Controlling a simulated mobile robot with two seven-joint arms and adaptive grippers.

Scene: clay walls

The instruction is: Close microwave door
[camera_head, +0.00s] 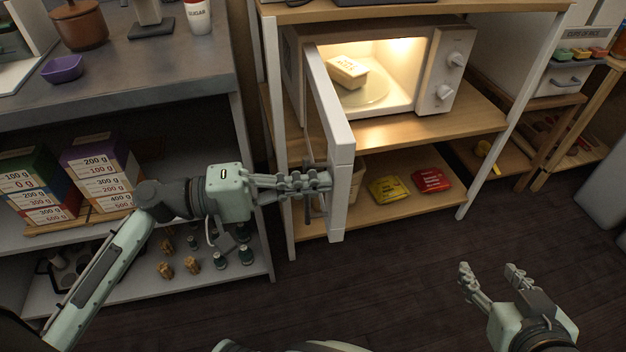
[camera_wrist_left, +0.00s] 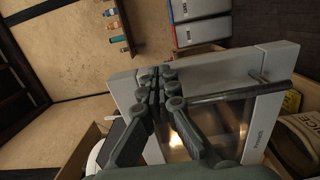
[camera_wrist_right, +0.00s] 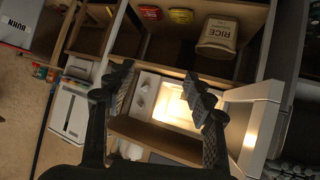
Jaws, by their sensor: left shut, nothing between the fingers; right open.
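The microwave (camera_head: 438,68) stands on the middle wooden shelf with its inside lit. Its white door (camera_head: 340,140) hangs wide open, hinged at the left and sticking out toward me. A pale tub (camera_head: 347,73) sits on the turntable inside. My left gripper (camera_head: 326,182) is shut and empty, its fingertips at the door's outer left side, by the handle; I cannot tell whether they touch. The left wrist view shows its fingers (camera_wrist_left: 160,88) in front of the door (camera_wrist_left: 220,72). My right gripper (camera_head: 490,268) is open and empty above the floor, right of the door.
The wooden shelf unit (camera_head: 480,120) has red and yellow packets (camera_head: 432,180) on its lower shelf. A grey counter (camera_head: 140,85) with boxes (camera_head: 100,175) below stands at the left. The dark floor (camera_head: 400,270) in front of the shelf is clear.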

